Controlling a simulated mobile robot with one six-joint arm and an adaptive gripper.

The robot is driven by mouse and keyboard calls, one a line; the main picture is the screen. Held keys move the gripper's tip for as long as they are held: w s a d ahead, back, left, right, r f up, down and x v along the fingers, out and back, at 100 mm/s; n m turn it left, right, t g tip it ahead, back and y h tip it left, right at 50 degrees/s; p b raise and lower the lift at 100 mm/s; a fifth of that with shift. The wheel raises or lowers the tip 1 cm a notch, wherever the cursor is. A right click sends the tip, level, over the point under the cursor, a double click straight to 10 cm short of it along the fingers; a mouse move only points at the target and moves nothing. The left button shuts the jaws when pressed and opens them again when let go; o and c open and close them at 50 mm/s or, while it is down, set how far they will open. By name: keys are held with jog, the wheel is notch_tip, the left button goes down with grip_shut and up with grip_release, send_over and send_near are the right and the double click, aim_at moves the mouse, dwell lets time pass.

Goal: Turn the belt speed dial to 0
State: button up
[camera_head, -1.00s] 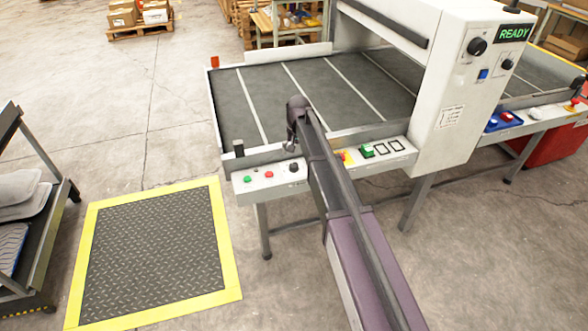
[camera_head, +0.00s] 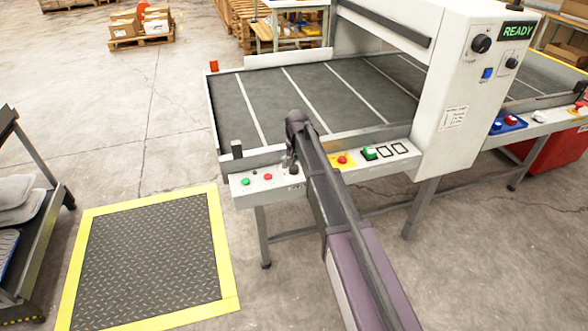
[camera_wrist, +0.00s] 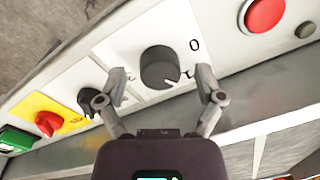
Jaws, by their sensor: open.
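The black belt speed dial (camera_wrist: 158,64) sits on a white plate in the wrist view, with a printed 0 to its upper right. A small pale mark shows near its lower right edge, not lined up with the 0. My gripper (camera_wrist: 161,72) is open, with one finger on each side of the dial. I cannot tell whether either finger touches it. In the head view my gripper (camera_head: 290,160) is over the front control panel (camera_head: 258,181), and largely covers the dial there.
A red button (camera_wrist: 265,14) and a small dark button (camera_wrist: 305,30) lie to the right of the dial. A second black knob (camera_wrist: 92,98), a red knob on yellow (camera_wrist: 47,122) and a green button (camera_wrist: 14,140) lie to its left. The conveyor belt (camera_head: 320,95) is empty.

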jog(key=c, duration=1.1)
jog(key=shift+c, duration=0.2)
jog(key=shift+n, duration=0.4)
jog(key=n, duration=1.1)
jog(key=shift+d, duration=0.1)
